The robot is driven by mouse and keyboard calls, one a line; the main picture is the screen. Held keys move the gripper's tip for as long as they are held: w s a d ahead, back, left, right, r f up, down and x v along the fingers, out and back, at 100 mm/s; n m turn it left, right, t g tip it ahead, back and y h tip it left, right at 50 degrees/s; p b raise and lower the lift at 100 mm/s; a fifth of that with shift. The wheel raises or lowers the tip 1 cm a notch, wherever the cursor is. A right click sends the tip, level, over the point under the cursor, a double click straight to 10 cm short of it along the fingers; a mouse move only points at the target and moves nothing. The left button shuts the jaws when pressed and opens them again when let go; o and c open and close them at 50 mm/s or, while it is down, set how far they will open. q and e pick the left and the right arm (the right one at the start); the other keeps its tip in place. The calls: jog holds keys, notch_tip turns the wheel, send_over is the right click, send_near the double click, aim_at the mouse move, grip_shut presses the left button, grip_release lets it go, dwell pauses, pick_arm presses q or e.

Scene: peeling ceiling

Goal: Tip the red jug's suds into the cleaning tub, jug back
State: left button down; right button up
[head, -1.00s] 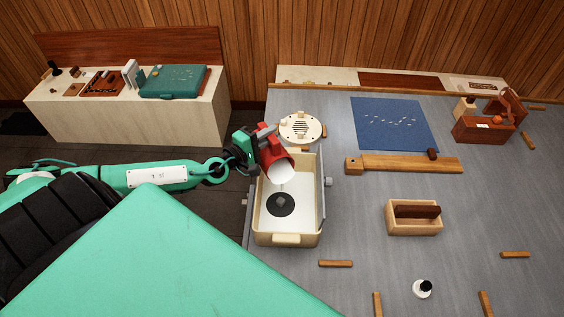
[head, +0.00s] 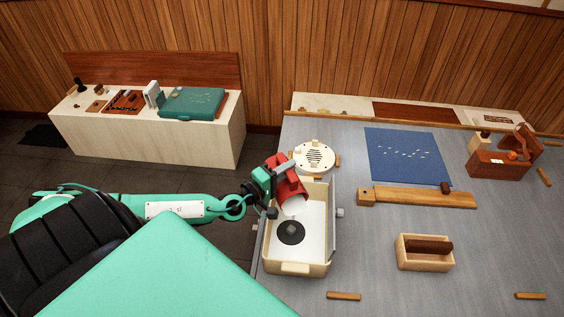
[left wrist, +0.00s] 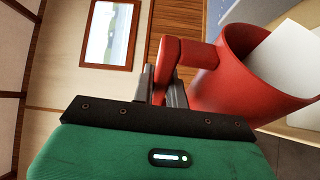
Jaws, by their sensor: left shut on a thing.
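The red jug (head: 291,187) is tipped over the far end of the cream cleaning tub (head: 329,240), its mouth pointing down towards the tub. My left gripper (head: 273,187) is at the tub's far left corner, shut on the jug's handle. In the left wrist view the fingers (left wrist: 164,86) pinch the red handle, and the jug (left wrist: 235,65) leans to the right with white at its mouth. I cannot tell whether that white is suds or a lining. The tub has a white floor with a dark round patch (head: 291,232). My right gripper is not in view.
A round cream vented piece (head: 313,157) stands just behind the tub. A blue mat (head: 403,157), a wooden bar (head: 418,196) and a wooden box (head: 424,266) lie to the right on the grey table. Bare table lies between the tub and the box.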

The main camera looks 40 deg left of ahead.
aim_at(294, 179)
pick_arm(q)
jog(key=shift+s+d+r+m+p, duration=0.2)
jog(key=shift+s+d+m+p, duration=0.15)
jog(key=shift+d+m, duration=0.15)
jog(key=shift+s+d+r+m+p, duration=0.2)
jog(key=shift+d+m+p, duration=0.1)
jog(key=shift+d+m, duration=0.15)
jog(key=shift+s+d+m+t, duration=0.2)
jog(key=shift+d+m+t, duration=0.05)
jog(key=shift+d+t, duration=0.1)
jog(key=shift+s+d+m+p, duration=0.3)
jog(key=shift+d+m, duration=0.2)
jog(key=shift+d, duration=0.15)
jog(key=shift+s+d+r+m+h, duration=0.1)
jog(key=shift+s+d+m+h, duration=0.3)
jog(key=shift+d+m, duration=0.3)
